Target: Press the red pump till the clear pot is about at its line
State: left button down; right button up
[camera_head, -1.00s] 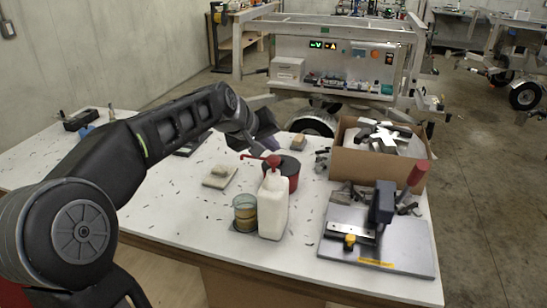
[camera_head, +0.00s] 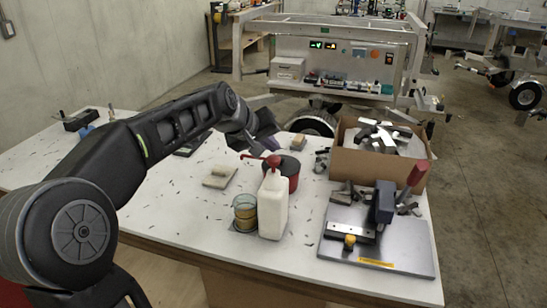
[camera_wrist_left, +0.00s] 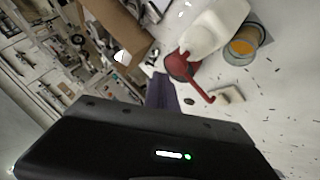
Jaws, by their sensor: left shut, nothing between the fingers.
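The white bottle (camera_head: 273,208) stands upright on the table with a red pump (camera_head: 272,161) on top. The clear pot (camera_head: 245,211) stands to its left, with amber liquid inside; I cannot make out its line. My left gripper (camera_head: 268,146) is shut and empty, just above and behind the red pump; I cannot tell if they touch. My right gripper is not in view.
A dark round tin with a red side (camera_head: 290,182) stands right behind the bottle. A cardboard box (camera_head: 345,165) of metal pieces is at the right, with a grey plate (camera_head: 340,250) carrying a red-handled tool before it. A sponge-like block (camera_head: 220,177) lies left.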

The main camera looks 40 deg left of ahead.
aim_at(275, 157)
pick_arm(q)
jog(key=shift+f+b, duration=0.45)
jog(key=shift+s+d+f+b, duration=0.1)
jog(key=shift+f+b, duration=0.8)
jog(key=shift+f, duration=0.25)
dwell(1.1)
jog(key=shift+r, duration=0.1)
jog(key=shift+r+p, duration=1.15)
jog(key=shift+r, duration=0.3)
notch_tip(275, 157, up, 5)
jog(key=p, duration=0.4)
dwell(0.6)
